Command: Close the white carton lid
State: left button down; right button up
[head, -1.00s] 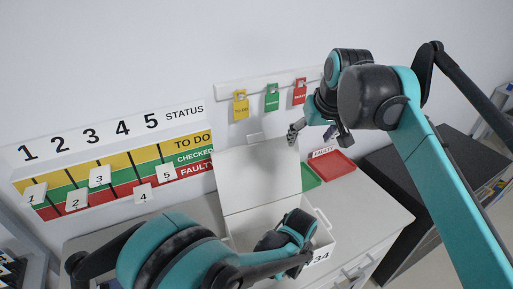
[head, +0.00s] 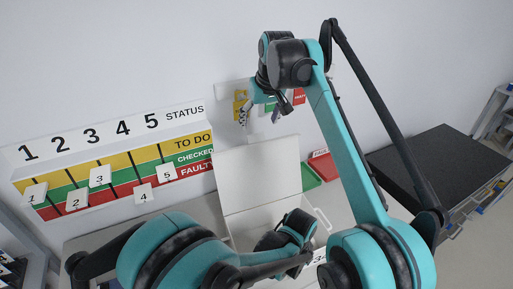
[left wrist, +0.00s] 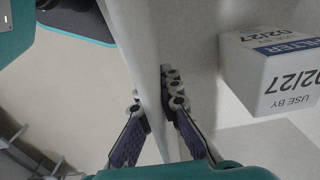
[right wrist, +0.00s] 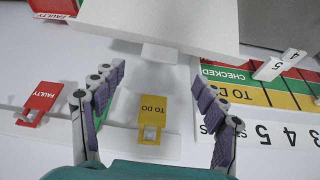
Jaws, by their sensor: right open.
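The white carton (head: 318,215) stands on the counter with its lid (head: 262,175) raised upright at the back. The lid and its small tab (right wrist: 160,54) show at the top of the right wrist view. My right gripper (head: 259,117) is open and empty, just above the lid's top edge. In the right wrist view its fingers (right wrist: 158,85) are spread wide, with the tab beyond and between them. In the left wrist view my left gripper (left wrist: 157,100) is closed on the carton's wall (left wrist: 140,50), one finger on each side. My left arm hides much of the carton in the head view.
A filter box (left wrist: 270,75) sits inside the carton. Yellow (right wrist: 153,108) and red (right wrist: 40,98) tags hang on the wall behind the lid. Green (head: 311,178) and red (head: 324,165) trays lie right of the carton. A status board (head: 120,170) is at left.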

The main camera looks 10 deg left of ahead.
aim_at(257, 138)
jog(key=x, duration=0.7)
grip_shut()
jog(key=shift+s+d+r, duration=0.2)
jog(key=shift+s+d, duration=0.1)
jog(key=shift+s, duration=0.15)
jog(key=s+d+f+t+y, duration=0.1)
jog(key=s+d+t, duration=0.3)
jog(key=s, duration=0.5)
jog(key=s+d+f+t+y, duration=0.2)
jog(key=s+d+t+y, duration=0.1)
jog(key=s+d, duration=0.4)
jog(key=shift+s+f+t+y, duration=0.3)
jog(key=shift+s+t+y, duration=0.1)
jog(key=shift+s, duration=1.05)
